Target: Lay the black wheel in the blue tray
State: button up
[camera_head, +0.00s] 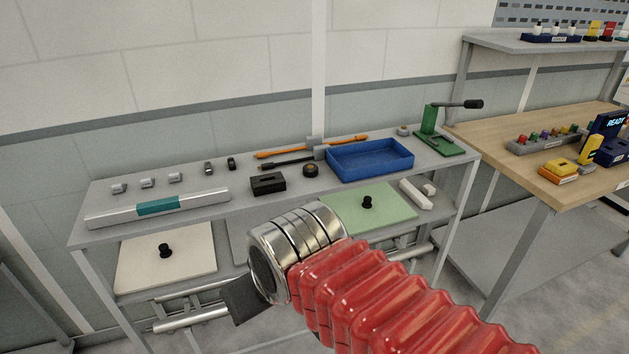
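The blue tray (398,168) sits on the right half of the grey bench top and looks empty. A small round black thing (311,170), which looks like the black wheel, lies flat on the bench just left of the tray, apart from it. My gripper (243,300) is in front of the bench, low in the picture and well away from wheel and tray. Only one dark finger plate shows beyond my metal wrist, so its opening is hidden. I see nothing held.
A black slotted block (268,184) stands left of the wheel. Orange-handled tools (348,140) lie behind it. A green lever press (436,140) stands right of the tray. A long grey bar (157,207) lies at the left front. A wooden table (500,135) is at the right.

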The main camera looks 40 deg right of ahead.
aim_at(380, 161)
jog(key=k, duration=1.1)
jog(key=z, duration=0.2)
jog(key=i, duration=0.45)
jog(key=z, duration=0.55)
jog(key=i, duration=1.4)
jog(key=u, duration=0.85)
jog(key=i, duration=0.6)
jog(key=u, duration=0.4)
